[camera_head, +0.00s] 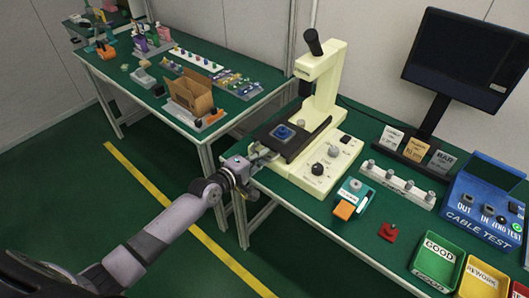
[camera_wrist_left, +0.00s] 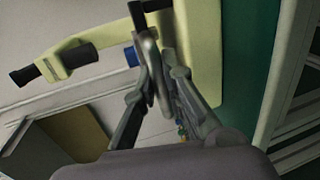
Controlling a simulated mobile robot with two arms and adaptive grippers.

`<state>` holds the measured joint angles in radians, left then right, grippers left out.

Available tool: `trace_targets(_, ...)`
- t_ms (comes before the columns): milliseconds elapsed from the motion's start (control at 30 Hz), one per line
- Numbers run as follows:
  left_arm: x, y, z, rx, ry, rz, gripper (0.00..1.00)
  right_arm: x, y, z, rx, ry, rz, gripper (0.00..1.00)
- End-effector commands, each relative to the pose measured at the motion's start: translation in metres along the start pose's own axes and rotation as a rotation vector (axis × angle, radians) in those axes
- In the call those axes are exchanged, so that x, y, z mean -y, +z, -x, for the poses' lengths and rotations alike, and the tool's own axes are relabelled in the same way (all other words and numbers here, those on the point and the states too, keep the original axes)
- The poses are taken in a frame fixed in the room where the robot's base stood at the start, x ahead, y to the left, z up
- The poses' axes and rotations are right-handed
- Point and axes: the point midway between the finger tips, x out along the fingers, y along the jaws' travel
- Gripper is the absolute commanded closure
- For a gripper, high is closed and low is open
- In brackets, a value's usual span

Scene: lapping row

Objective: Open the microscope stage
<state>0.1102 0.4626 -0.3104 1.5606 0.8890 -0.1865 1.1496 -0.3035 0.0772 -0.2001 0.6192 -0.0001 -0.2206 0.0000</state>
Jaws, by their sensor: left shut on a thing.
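The cream microscope (camera_head: 320,95) stands on the green bench, with a black eyepiece on top and knobs on its base. My left gripper (camera_head: 260,156) is at the stage's front left edge. In the left wrist view my left gripper (camera_wrist_left: 155,85) is shut on a grey handle (camera_wrist_left: 150,58), with the cream microscope body (camera_wrist_left: 198,40) behind it. The fingers hide part of the handle. I cannot tell how far the stage is out. My right gripper is in neither view.
Right of the microscope are a teal and orange device (camera_head: 350,199), a red piece (camera_head: 389,232), a white rack (camera_head: 398,185), a monitor (camera_head: 465,60), a blue cable test box (camera_head: 485,212) and a green bin (camera_head: 436,258). A second bench (camera_head: 128,70) stands at left. Floor in front is clear.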

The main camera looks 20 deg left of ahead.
Motion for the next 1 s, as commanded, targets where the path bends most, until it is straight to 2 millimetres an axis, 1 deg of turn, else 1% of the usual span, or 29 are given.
trace_targets(33,0.004,0.001,0.001,0.001,-0.008,0.001,1.00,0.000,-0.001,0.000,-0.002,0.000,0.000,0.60)
trace_targets(133,0.005,0.001,0.001,0.001,-0.009,0.001,1.00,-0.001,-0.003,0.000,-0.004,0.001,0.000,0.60)
trace_targets(167,0.005,0.001,0.001,0.001,-0.010,0.001,0.88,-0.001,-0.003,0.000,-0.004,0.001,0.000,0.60)
trace_targets(400,0.004,0.000,0.000,0.001,-0.007,0.000,0.72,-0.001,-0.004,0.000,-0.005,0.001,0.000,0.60)
trace_targets(467,0.003,0.000,0.000,0.001,-0.007,0.000,0.69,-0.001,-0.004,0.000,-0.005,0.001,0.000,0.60)
trace_targets(700,0.002,0.000,0.000,0.000,-0.005,0.000,0.69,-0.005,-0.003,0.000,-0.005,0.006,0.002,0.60)
trace_targets(800,0.003,0.000,0.004,0.000,-0.005,0.001,0.69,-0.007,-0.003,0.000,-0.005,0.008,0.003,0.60)
trace_targets(867,0.004,0.000,0.009,0.000,-0.007,0.001,0.69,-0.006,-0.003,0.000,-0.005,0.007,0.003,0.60)
trace_targets(967,0.004,0.000,0.026,0.000,-0.006,0.000,0.69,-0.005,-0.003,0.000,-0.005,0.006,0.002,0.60)
trace_targets(1000,0.004,0.000,0.034,0.000,-0.007,0.000,0.69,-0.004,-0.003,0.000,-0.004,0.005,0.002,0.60)
